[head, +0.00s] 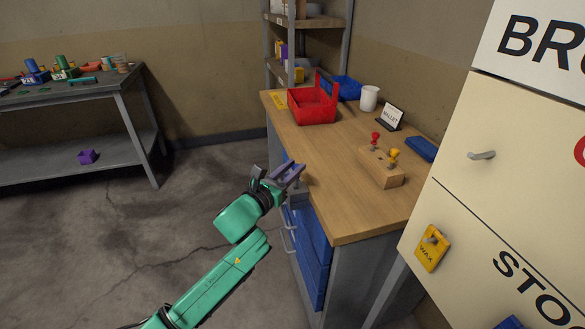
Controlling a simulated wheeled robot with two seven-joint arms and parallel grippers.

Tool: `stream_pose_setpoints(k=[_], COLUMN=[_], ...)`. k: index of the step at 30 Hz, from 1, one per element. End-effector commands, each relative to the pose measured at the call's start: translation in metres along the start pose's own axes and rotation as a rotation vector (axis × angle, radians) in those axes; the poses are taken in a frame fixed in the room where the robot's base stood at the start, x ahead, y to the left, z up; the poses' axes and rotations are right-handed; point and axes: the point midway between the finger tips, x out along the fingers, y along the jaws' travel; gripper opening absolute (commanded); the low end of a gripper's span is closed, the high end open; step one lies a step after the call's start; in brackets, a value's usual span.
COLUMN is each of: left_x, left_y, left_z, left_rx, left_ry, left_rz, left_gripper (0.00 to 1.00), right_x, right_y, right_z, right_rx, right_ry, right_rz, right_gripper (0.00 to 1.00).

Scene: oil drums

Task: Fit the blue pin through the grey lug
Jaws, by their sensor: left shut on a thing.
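My left gripper (291,174) is at the left edge of the wooden workbench, its fingers pointing up and right. It is shut on a small bluish thing, which I take to be the blue pin; the fingers hide most of it. A small grey piece (433,238), seemingly the grey lug, sticks out at the yellow WAX plate (430,254) on the cream cabinet at the right. The gripper is well to the left of it, apart. A wooden block (382,170) on the bench holds a red-topped pin (375,138) and a yellow-topped pin (393,155). My right gripper is not in view.
The bench (325,175) carries a red bin (312,106), a white cup (369,98), a small sign (391,116) and a blue item (422,149). The cream cabinet (465,205) has a grey handle (481,155). Open floor lies left, before a cluttered metal table (70,92).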

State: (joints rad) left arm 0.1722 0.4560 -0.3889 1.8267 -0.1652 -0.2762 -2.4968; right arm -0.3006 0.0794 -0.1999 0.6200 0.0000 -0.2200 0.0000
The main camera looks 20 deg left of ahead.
Motion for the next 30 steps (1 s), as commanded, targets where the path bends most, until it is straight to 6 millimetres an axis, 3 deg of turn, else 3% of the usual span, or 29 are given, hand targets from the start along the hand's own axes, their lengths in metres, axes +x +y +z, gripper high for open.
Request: stream_pose_setpoints(k=[15, 27, 28, 30], left_x=[0.000, 0.000, 0.000, 0.000], left_y=[0.000, 0.000, 0.000, 0.000], left_z=[-0.024, -0.026, -0.026, -0.026], left_rx=[0.002, 0.001, 0.001, 0.001], left_ry=[0.000, 0.000, 0.000, 0.000], left_rz=[0.000, 0.000, 0.000, 0.000], left_gripper=[0.00, 0.00, 0.40, 0.64], right_x=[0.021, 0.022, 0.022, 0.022], right_y=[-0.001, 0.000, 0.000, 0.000], right_z=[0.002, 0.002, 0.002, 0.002], right_rx=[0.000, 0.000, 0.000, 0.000], right_ry=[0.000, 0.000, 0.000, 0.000], right_rz=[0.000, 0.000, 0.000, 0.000], right_gripper=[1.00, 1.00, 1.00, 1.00])
